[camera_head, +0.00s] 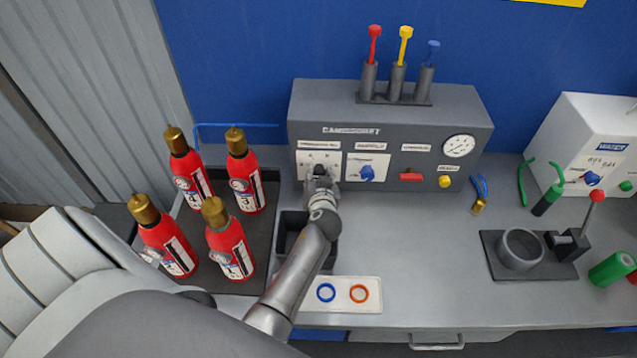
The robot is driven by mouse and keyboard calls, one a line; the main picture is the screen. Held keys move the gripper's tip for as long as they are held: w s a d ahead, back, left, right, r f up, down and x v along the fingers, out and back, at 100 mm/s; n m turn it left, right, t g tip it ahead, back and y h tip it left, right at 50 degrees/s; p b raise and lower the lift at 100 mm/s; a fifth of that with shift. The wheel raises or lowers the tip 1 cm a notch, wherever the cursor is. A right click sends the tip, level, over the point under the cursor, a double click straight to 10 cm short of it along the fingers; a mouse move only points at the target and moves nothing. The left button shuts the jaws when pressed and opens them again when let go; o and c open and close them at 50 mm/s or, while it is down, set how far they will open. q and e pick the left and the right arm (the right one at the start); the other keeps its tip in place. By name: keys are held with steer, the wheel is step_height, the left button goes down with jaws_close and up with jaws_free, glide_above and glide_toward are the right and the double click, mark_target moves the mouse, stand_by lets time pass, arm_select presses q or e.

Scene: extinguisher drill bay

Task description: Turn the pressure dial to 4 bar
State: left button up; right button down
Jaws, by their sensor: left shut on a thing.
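A grey control box (391,102) stands at the back of the bench. On its front left is a white panel (305,157) with small marks around a dial, which I take as the pressure dial. My left gripper (321,176) reaches that panel and is shut on the dial. The gripper hides the dial, so its pointer and setting cannot be read. A white panel to its right carries a blue knob (367,173). A round gauge (459,146) sits at the box's upper right; its needle is too small to read. My right gripper is not in view.
Several red extinguishers (227,240) stand on a dark tray at left, close to my arm. A dark open bin (291,229) and a white plate with two rings (343,296) lie beside the forearm. The bench's middle right (430,250) is clear.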

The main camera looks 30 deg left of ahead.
arm_select(q)
steer(key=shift+m+y+b, duration=0.6)
steer(key=shift+m+b, duration=0.3)
steer(key=shift+b, duration=0.2)
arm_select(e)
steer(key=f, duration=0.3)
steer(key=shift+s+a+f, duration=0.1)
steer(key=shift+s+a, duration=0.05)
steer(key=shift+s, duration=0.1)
arm_select(q)
steer(key=o, duration=1)
steer(key=shift+w, duration=0.15)
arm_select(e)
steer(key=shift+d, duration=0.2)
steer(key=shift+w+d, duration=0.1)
